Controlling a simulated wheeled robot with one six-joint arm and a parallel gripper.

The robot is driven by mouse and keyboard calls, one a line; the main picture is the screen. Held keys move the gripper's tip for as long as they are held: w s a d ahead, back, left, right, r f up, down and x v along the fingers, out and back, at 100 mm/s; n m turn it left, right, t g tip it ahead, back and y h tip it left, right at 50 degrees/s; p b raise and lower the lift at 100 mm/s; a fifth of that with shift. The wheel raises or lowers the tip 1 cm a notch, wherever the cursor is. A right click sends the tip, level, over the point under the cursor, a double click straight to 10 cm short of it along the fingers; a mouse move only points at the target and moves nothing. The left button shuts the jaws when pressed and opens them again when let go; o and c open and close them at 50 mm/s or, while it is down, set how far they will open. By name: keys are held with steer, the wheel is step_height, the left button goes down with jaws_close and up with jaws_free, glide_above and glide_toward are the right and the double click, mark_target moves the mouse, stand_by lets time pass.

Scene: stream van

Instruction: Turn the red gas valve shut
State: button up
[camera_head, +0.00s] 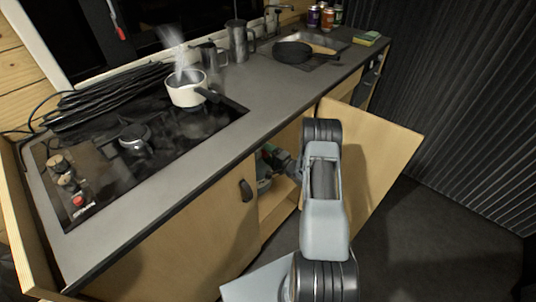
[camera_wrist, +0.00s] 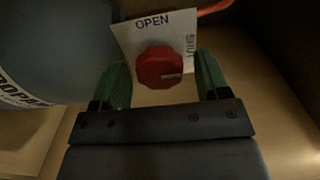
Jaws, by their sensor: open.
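The red gas valve (camera_wrist: 160,67) is a red knob on a pale label plate (camera_wrist: 128,38) marked OPEN at the top and SHUT at the right side. A light mark on the knob points right. My gripper (camera_wrist: 163,80) is open, with one green finger on each side of the knob. I cannot tell whether the fingers touch it. In the head view my gripper (camera_head: 268,160) reaches into the open cabinet (camera_head: 280,203), and the valve is not clearly visible there.
A grey propane tank (camera_wrist: 50,50) stands left of the valve, and an orange hose (camera_wrist: 214,7) runs above. The cabinet door (camera_head: 375,150) stands open right of my arm. A steaming pot (camera_head: 187,89) is on the stove.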

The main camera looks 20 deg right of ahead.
steer(key=v, duration=1.3)
steer(key=shift+s+p, duration=0.25)
steer(key=shift+p, duration=0.05)
